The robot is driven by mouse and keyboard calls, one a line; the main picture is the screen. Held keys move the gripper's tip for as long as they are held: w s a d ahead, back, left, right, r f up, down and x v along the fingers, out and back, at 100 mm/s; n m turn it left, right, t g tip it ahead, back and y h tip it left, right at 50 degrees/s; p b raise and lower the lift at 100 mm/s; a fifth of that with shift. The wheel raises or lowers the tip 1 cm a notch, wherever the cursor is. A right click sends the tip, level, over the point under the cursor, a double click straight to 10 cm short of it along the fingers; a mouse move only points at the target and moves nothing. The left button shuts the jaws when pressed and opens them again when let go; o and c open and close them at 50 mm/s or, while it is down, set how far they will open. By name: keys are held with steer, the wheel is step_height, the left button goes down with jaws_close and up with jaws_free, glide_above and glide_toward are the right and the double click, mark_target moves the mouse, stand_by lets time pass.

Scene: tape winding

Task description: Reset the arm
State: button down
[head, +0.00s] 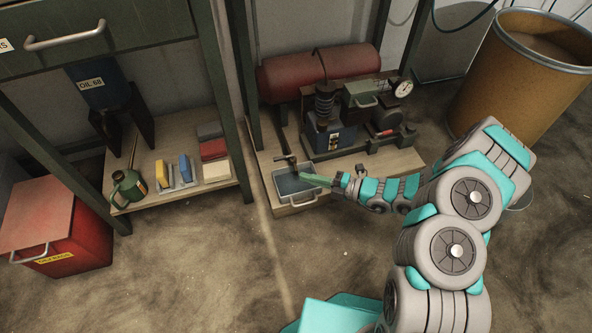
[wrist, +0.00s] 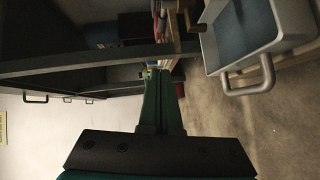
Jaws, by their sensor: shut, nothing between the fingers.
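My arm reaches in from the lower right in the head view, stretched to the left. My gripper (head: 303,175) has green fingers, shut with nothing between them. They sit over the right part of a grey metal tray (head: 285,201) with a handle at its front and a dark blue-grey inside. In the wrist view my gripper's fingers (wrist: 160,73) lie together and point away from the camera. The tray (wrist: 283,46) shows at the upper right there, apart from the fingers.
A compressor (head: 330,130) with a red tank (head: 290,74) stands on a low wooden board behind the tray. A shelf at left holds an oil can (head: 130,188) and several blocks. A red box (head: 60,228) is at far left, a tan drum (head: 520,75) at right. The front floor is clear.

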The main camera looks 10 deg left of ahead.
steer(key=shift+s+d+r, duration=0.15)
steer(key=shift+s+d, duration=0.1)
steer(key=shift+d, duration=0.65)
steer(key=shift+s+d+r, duration=0.1)
steer(key=shift+s+d, duration=0.1)
steer(key=shift+d, duration=0.65)
steer(key=shift+r, duration=0.1)
steer(key=s+r+n+g+h+p, duration=0.1)
steer(key=s+r+n+g+h, duration=0.15)
steer(key=s+r+n, duration=0.4)
steer(key=s+r+n+g+h+p, duration=0.1)
steer(key=s+r+n+g+p, duration=0.15)
steer(key=r+n, duration=0.65)
steer(key=s+r+n+g+h+p, duration=0.1)
steer(key=s+r+n+g, duration=0.2)
steer(key=s+r+n, duration=0.5)
steer(key=s+d+r+n+t+h+p, duration=0.1)
steer(key=s+d+r+n+h, duration=0.3)
steer(key=d, duration=0.3)
steer(key=s+d+r+n+t+h+p, duration=0.1)
steer(key=s+d+r+n+h, duration=0.2)
steer(key=d+n, duration=0.3)
steer(key=s+d+r+n+t+h+p, duration=0.2)
steer(key=s+d+r+n+h, duration=0.2)
steer(key=d, duration=0.4)
steer(key=shift+s+d+r+n+h, duration=0.2)
steer(key=shift+s+r+n+h, duration=0.15)
steer(key=shift+s+r+n, duration=0.4)
